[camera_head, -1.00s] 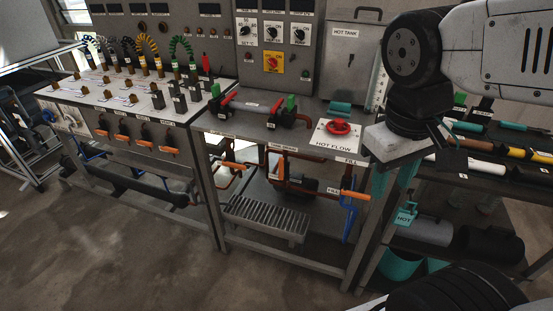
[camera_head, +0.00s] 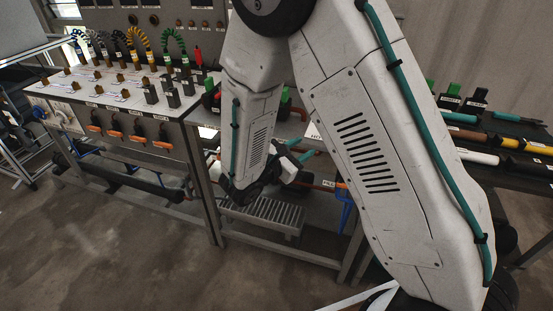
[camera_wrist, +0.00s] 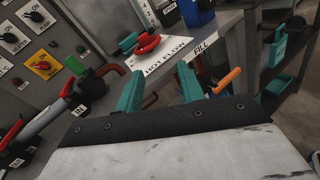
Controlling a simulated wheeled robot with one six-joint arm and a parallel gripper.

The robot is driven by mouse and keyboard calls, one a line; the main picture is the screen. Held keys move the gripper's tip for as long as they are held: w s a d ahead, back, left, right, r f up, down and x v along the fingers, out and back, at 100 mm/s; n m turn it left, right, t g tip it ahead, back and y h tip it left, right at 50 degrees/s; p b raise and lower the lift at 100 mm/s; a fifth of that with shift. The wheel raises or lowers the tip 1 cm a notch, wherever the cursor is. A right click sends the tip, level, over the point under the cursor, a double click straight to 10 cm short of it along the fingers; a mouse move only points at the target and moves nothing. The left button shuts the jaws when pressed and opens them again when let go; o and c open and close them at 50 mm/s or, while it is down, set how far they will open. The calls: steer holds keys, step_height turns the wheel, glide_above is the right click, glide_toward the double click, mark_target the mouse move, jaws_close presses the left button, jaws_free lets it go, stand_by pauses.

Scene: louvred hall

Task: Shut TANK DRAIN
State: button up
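My gripper (camera_wrist: 160,84) is open and empty; its two teal fingers stand well apart in the wrist view. In the head view my gripper (camera_head: 300,157) is at the front of the middle bench, around tabletop height, partly behind my arm. I cannot read a TANK DRAIN label in either current view. An orange lever handle (camera_wrist: 228,80) shows beyond the right finger, near the FILL label (camera_wrist: 205,52). A rust-coloured pipe (camera_wrist: 150,100) shows between the fingers, partly hidden. My arm covers most of the middle bench's valves in the head view.
A green-handled valve (camera_wrist: 82,78) is on the bench top. A slatted step (camera_head: 262,216) stands under the middle bench. The floor (camera_head: 110,250) in front is clear.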

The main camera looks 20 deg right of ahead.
steer(key=w+a+f+n+t+y, duration=0.3)
steer(key=a+f+n+t+y, duration=0.2)
steer(key=a+f+n+t, duration=0.5)
steer(key=shift+w+d+f+m+g, duration=0.3)
steer(key=shift+w+d+g, duration=0.25)
steer(key=shift+w+d, duration=0.7)
steer(key=shift+w+d+f+m+g, duration=0.25)
steer(key=shift+w+d+f+g, duration=0.2)
steer(key=shift+w+d, duration=0.8)
steer(key=shift+w+d+f+m+g, duration=0.3)
steer(key=shift+w+d+g, duration=0.4)
steer(key=shift+w, duration=0.9)
steer(key=shift+d, duration=0.1)
jaws_close()
